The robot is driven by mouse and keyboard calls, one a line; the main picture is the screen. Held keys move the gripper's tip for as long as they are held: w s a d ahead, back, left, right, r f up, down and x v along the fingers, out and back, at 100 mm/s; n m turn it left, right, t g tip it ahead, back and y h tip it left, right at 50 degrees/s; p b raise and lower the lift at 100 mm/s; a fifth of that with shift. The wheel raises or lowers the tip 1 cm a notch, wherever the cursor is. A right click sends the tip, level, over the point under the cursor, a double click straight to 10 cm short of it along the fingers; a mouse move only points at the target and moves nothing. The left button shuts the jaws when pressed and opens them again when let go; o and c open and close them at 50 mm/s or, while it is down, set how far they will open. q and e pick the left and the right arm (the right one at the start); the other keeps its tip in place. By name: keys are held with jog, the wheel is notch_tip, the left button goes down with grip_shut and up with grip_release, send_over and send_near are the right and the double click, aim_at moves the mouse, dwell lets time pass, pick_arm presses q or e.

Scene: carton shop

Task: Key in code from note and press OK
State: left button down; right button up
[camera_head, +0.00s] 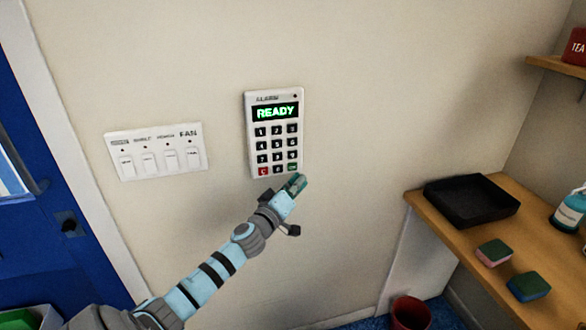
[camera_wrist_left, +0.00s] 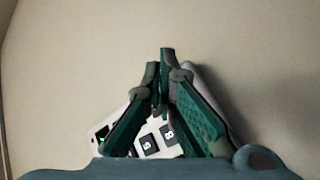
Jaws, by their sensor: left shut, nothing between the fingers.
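The alarm keypad (camera_head: 273,133) is a white panel on the wall. Its screen (camera_head: 275,112) reads READY in green. Below are rows of black number keys, with a red C key (camera_head: 264,170) at bottom left and a green key (camera_head: 292,167) at bottom right. My left gripper (camera_head: 298,180) is shut and empty, its tips just below the keypad's lower right corner; I cannot tell whether they touch it. In the left wrist view the shut fingers (camera_wrist_left: 162,75) cover much of the keypad (camera_wrist_left: 152,142). No note shows. My right gripper is not in view.
A white switch panel (camera_head: 156,151) with several switches, one labelled FAN, is left of the keypad. A blue door (camera_head: 50,240) is at far left. A wooden shelf (camera_head: 470,237) at right holds a black tray (camera_head: 465,213), two sponges (camera_head: 494,252) and a bottle (camera_head: 569,212).

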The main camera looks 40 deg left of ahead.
pick_arm(q)
jog(key=s+d, duration=0.2)
jog(key=shift+d, duration=0.4)
dwell(0.6)
